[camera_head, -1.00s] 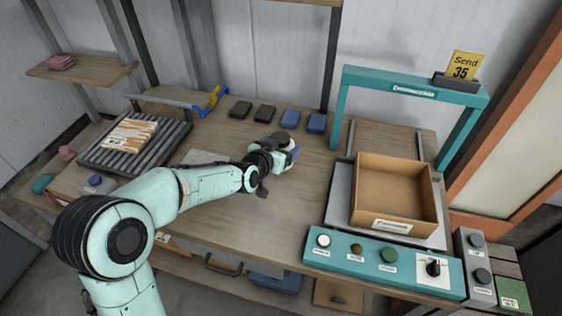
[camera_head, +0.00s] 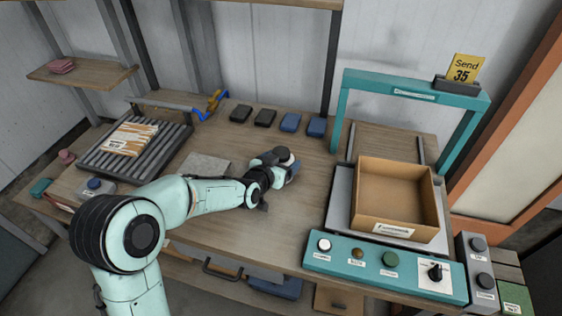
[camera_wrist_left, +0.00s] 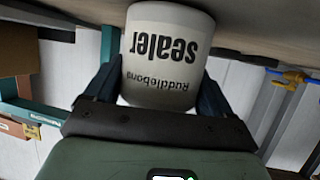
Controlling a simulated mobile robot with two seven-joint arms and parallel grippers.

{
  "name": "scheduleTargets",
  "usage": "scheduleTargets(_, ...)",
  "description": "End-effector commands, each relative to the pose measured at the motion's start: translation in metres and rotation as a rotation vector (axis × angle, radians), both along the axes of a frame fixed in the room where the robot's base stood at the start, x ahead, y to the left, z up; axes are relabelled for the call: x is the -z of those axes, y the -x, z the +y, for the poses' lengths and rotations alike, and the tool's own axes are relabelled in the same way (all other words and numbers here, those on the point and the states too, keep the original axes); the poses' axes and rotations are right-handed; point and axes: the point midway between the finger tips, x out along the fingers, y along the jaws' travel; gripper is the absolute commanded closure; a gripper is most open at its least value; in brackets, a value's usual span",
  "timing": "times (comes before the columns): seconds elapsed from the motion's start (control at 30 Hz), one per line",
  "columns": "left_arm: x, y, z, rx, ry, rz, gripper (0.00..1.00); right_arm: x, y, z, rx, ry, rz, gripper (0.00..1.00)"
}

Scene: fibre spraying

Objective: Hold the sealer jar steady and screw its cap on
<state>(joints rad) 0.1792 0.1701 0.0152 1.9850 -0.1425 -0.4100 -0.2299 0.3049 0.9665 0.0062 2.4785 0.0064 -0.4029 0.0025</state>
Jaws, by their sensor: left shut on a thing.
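The sealer jar is white with black "sealer" lettering and fills the upper middle of the left wrist view (camera_wrist_left: 168,50). That view is upside down, with the table at its top; the jar's lettering is inverted too, so the jar looks upright. In the head view its small white shape (camera_head: 284,155) shows at the end of my left arm, over the middle of the table. My left gripper (camera_head: 275,160) is shut on the jar, with dark fingers on both sides of it. I cannot make out the cap. My right gripper is not in view.
A cardboard box (camera_head: 372,226) stands at the right under a teal frame (camera_head: 346,84), behind a teal button panel (camera_head: 340,262). Dark and blue blocks (camera_head: 290,122) line the back. A roller rack (camera_head: 168,150) stands left. The front middle of the table is bare.

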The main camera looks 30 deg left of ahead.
Motion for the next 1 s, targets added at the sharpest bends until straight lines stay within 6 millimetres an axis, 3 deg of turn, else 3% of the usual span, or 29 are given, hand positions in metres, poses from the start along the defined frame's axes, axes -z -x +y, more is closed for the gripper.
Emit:
scheduleTargets(0.07,0.003,0.000,0.000,0.000,0.000,-0.002,1.00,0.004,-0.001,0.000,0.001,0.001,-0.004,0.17)
scheduleTargets(0.1,0.005,0.000,0.000,0.000,0.000,0.001,0.13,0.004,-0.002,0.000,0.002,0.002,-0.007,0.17)
scheduleTargets(0.13,0.004,0.000,0.000,0.000,0.000,0.001,0.04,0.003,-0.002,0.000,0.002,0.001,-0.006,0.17)
scheduleTargets(0.17,0.004,0.000,0.000,0.000,0.000,0.001,0.00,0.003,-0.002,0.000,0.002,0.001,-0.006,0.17)
scheduleTargets(0.5,-0.003,0.000,0.000,0.000,0.000,0.000,0.00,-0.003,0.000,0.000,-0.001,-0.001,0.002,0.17)
scheduleTargets(1.0,-0.039,0.091,-0.003,-0.001,0.000,-0.002,0.00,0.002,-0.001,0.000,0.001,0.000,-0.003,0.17)
